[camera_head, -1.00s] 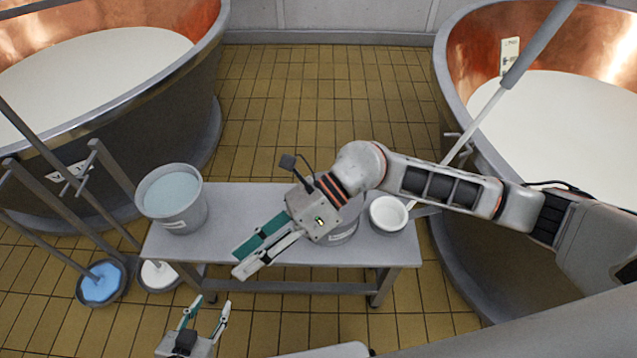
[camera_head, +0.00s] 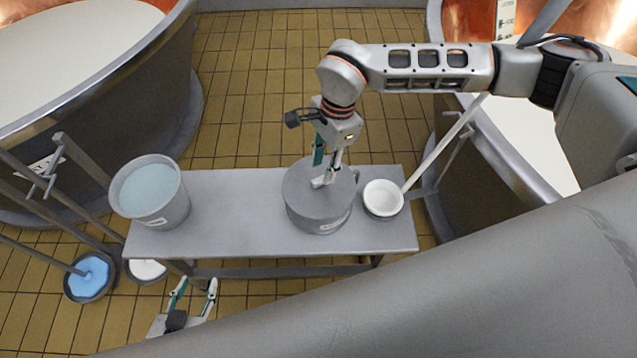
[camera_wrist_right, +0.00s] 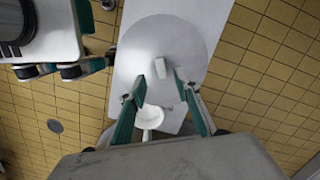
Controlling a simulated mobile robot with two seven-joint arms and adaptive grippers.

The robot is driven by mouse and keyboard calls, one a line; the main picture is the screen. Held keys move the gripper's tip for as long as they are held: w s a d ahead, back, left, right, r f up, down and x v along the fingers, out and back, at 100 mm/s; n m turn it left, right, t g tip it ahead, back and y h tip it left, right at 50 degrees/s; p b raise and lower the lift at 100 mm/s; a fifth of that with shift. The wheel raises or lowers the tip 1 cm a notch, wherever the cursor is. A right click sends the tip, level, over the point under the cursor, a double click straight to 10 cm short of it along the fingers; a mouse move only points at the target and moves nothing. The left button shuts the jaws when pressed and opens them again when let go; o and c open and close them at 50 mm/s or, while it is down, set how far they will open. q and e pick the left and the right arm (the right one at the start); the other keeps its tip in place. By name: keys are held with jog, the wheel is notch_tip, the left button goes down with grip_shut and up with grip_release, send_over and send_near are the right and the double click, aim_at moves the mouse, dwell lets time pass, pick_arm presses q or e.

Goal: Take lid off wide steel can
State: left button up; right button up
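The wide steel can (camera_head: 318,222) stands upright on the grey bench, with its flat round grey lid (camera_head: 302,187) on top. The lid also shows as a pale disc in the right wrist view (camera_wrist_right: 150,35). My right gripper (camera_head: 325,178) points down over the lid. My left gripper (camera_head: 195,286) is open and empty in front of the bench, low in the head view.
Copper vats flank the bench. Poles and a blue-filled tub (camera_head: 90,277) stand at the left.

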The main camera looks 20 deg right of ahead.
aim_at(319, 179)
jog(key=f, duration=0.2)
jog(key=a+f, duration=0.1)
jog(key=f, duration=0.1)
jog(key=shift+f, duration=0.3)
jog(key=shift+r, duration=0.1)
grip_shut()
jog(key=shift+w, duration=0.1)
